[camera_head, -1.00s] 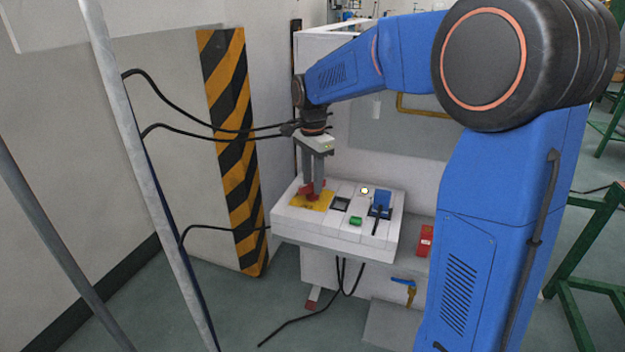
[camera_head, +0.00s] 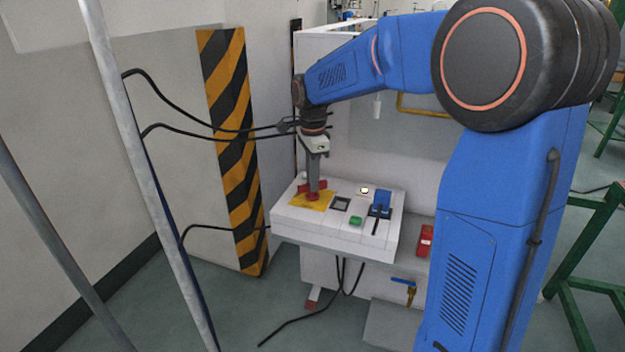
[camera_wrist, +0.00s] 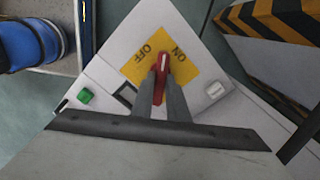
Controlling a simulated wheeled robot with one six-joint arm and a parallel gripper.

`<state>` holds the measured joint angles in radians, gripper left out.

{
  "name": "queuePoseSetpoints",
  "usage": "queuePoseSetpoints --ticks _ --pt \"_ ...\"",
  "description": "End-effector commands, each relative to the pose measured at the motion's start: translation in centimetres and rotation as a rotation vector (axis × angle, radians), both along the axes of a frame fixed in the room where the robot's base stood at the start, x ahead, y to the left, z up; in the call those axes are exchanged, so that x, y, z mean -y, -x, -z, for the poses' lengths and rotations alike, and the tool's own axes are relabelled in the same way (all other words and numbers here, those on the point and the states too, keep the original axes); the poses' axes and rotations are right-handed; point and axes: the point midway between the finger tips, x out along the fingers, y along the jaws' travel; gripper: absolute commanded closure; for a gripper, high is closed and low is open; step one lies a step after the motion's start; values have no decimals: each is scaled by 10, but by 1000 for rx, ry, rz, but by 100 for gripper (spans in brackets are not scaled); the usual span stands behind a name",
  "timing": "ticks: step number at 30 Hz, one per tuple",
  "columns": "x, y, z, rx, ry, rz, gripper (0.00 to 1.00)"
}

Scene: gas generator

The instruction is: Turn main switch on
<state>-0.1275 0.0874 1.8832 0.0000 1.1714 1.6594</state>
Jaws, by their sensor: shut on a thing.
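The main switch is a red rotary handle (camera_head: 313,189) on a yellow plate (camera_head: 299,203), at the left end of the white control panel (camera_head: 292,222). My gripper (camera_head: 313,190) points down from above and is shut on the handle. In the wrist view, both fingers of my gripper (camera_wrist: 161,80) flank the red handle (camera_wrist: 160,84). Its white-marked tip lies between the OFF and ON labels on the yellow plate (camera_wrist: 136,69). The fingers hide part of the handle's sides.
The panel also carries a green button (camera_head: 355,221), a dark square window (camera_head: 340,204), a lit round lamp (camera_head: 364,190) and a blue part (camera_head: 381,199). A red box (camera_head: 425,241) sits to the right. A striped pillar (camera_head: 236,150) and cables stand at left.

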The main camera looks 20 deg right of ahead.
Motion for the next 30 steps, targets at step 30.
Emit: queuePoseSetpoints --ticks 30 --pt "0 -1 -1 2 -1 669 100"
